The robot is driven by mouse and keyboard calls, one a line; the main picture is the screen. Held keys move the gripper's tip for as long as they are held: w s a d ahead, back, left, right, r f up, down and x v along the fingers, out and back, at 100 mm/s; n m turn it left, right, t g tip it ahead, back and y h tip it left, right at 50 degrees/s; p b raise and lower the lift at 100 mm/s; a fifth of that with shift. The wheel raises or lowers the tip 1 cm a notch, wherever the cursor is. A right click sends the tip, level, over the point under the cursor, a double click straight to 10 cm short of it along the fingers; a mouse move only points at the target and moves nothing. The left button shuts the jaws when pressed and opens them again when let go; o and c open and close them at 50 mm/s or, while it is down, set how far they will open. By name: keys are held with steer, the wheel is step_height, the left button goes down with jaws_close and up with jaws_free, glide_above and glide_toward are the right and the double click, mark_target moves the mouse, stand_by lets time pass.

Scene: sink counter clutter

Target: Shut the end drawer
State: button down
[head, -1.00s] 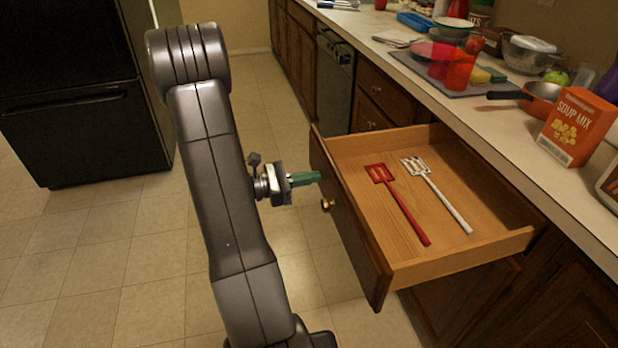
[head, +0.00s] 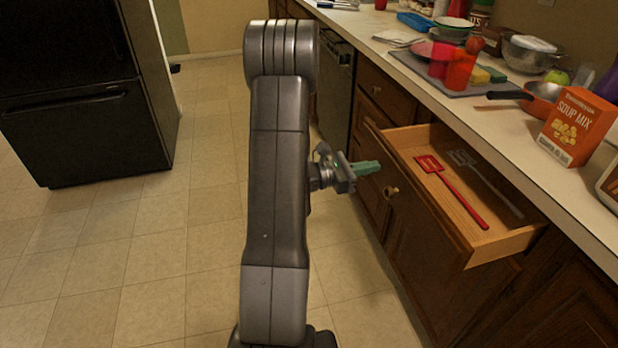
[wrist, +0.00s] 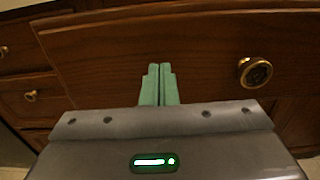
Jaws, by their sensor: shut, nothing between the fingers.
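The end drawer (head: 425,205) is partly open, its wooden front facing my gripper and its box sticking out from under the counter. A red slotted spatula (head: 452,190) and a grey slotted utensil (head: 485,183) lie inside it. The drawer's round brass knob (head: 390,192) also shows in the wrist view (wrist: 255,72), to the right of the fingers. My gripper (head: 366,168) is shut and empty, its green fingertips at the drawer front. In the wrist view the fingertips (wrist: 160,70) point at the front's wood; whether they touch it I cannot tell.
The counter above holds an orange soup mix box (head: 570,128), a pan (head: 540,98), red cups (head: 460,70) and a cutting board (head: 440,85). A dishwasher (head: 336,90) and a black fridge (head: 85,100) stand further back. The tiled floor (head: 150,270) at left is clear.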

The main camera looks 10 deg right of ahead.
mark_target(431, 165)
steer(key=d+b, duration=0.1)
steer(key=d, duration=0.5)
steer(key=d+b, duration=0.1)
steer(key=d, duration=0.6)
steer(key=d+b, duration=0.1)
steer(key=d, duration=0.6)
steer(key=shift+w+f, duration=0.1)
steer(key=shift+w, duration=0.2)
steer(key=shift+d+r, duration=0.1)
steer(key=shift+r, duration=0.15)
steer(key=shift+r, duration=0.1)
steer(key=shift+w, duration=0.1)
steer(key=shift+a, duration=0.25)
steer(key=a, duration=1.3)
steer(key=shift+s+a+f, duration=0.3)
steer(key=shift+s+a, duration=0.05)
steer(key=shift+a, duration=0.05)
steer(key=d, duration=1.3)
steer(key=shift+w+d, duration=0.2)
steer(key=shift+w, duration=0.05)
